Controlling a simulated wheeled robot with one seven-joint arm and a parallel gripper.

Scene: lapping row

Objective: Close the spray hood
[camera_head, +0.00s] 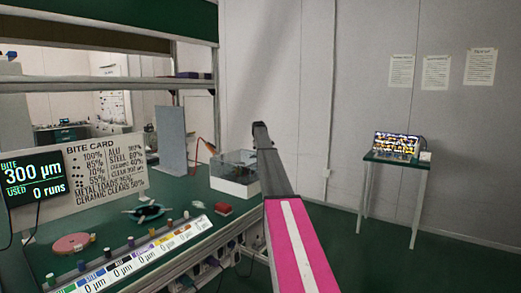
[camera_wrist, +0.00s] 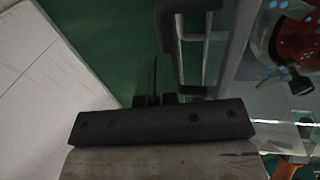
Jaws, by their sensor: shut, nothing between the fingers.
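A clear-walled box with a pale base, which looks like the spray hood (camera_head: 234,184), stands at the right end of the green bench. In the wrist view its clear panel (camera_wrist: 240,70) fills the right side, and a dark bar handle (camera_wrist: 184,82) shows near its left edge. A red round part (camera_wrist: 297,42) shows behind the clear panel. My gripper (camera_wrist: 155,98) is shut and empty, just left of the handle's lower end; I cannot tell whether they touch. In the head view my arm partly hides the hood, so how far it is open is unclear.
A small table (camera_head: 397,160) stands by the right wall. Floor between is free.

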